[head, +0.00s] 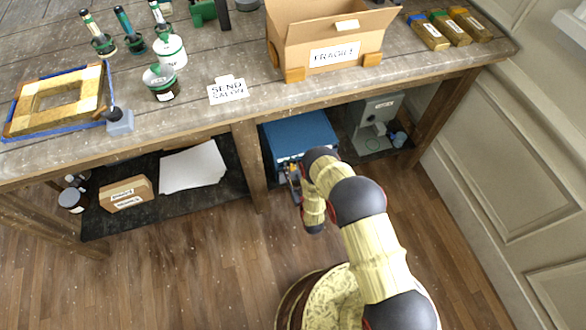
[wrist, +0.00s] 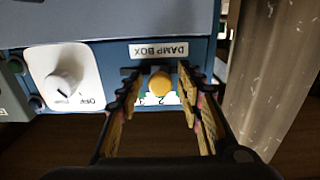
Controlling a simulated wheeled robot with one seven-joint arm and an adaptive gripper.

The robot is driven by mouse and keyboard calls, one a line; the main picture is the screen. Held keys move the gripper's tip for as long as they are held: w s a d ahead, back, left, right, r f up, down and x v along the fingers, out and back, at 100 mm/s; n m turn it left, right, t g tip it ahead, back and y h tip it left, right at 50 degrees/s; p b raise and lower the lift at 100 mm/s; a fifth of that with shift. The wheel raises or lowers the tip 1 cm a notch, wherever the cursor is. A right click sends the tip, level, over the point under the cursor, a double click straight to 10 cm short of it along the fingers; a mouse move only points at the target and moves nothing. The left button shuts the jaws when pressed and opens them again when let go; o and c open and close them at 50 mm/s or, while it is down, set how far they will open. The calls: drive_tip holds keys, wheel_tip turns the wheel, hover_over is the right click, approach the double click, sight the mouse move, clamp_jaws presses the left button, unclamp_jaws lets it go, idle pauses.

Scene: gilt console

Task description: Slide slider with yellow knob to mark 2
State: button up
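The slider's round yellow knob (wrist: 160,84) sits on the front of a blue box (head: 300,130), below a label reading DAMP BOX upside down. A white scale strip (wrist: 163,99) lies just under the knob; a digit 2 shows near its middle, and other marks are partly hidden by my fingers. My gripper (wrist: 159,77) is open, with one finger on each side of the knob and visible gaps between. In the head view the knob is hidden; my arm reaches down to the box front under the table.
A white plate with a rotary dial (wrist: 65,80), marked OFF, is left of the slider. A wooden table leg (wrist: 270,80) stands close on the right. The tabletop (head: 200,120) is above the box; a grey device (head: 375,120) stands right of it.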

drive_tip(key=v, duration=1.2)
idle(0.4)
